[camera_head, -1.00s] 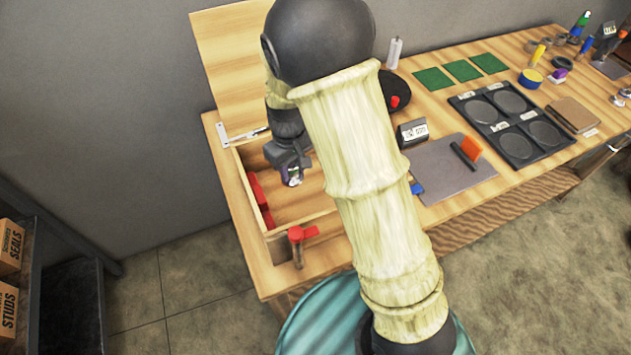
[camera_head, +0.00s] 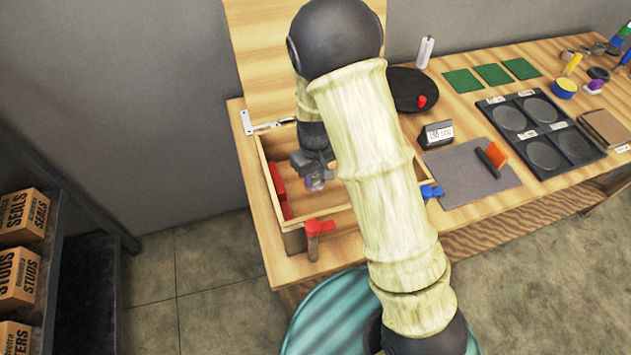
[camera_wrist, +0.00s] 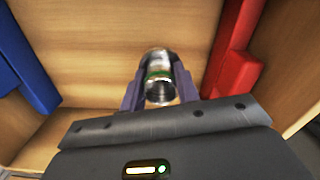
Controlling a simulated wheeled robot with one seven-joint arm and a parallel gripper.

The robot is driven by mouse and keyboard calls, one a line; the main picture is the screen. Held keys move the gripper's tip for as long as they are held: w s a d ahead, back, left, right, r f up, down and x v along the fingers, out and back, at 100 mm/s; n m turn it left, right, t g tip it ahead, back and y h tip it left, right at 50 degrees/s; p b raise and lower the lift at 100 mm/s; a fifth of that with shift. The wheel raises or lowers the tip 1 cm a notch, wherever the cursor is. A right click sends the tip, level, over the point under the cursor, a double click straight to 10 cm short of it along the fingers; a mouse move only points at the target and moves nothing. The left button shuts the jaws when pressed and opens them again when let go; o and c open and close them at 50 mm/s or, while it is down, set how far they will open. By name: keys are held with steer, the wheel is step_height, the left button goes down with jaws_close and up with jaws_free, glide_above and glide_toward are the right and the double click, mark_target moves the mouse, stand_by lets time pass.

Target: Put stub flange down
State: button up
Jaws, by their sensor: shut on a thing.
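The stub flange (camera_wrist: 158,75) is a short, shiny metal tube with a green band and an open, hollow end facing the wrist camera. My gripper (camera_wrist: 160,92) is shut on it, with one finger on each side. In the head view my gripper (camera_head: 316,180) is over the open wooden box (camera_head: 310,214) in the bench, and the flange is small and partly hidden by the fingers there. The wrist view shows the box's bare wooden floor (camera_wrist: 100,45) beyond the flange. I cannot tell whether the flange touches the floor.
Red pieces (camera_head: 277,180) line the box's left wall; a blue piece (camera_wrist: 30,65) shows in the wrist view. A red-handled tool (camera_head: 315,235) stands at the box's front edge. A grey mat (camera_head: 470,172) and a dark four-dish tray (camera_head: 540,133) lie to the right.

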mark_target(314, 183)
steer(key=shift+a, duration=0.2)
steer(key=shift+f, duration=1.9)
steer(key=shift+f, duration=0.15)
steer(key=o, duration=1.1)
step_height(314, 183, up, 12)
steer(key=shift+r, duration=0.2)
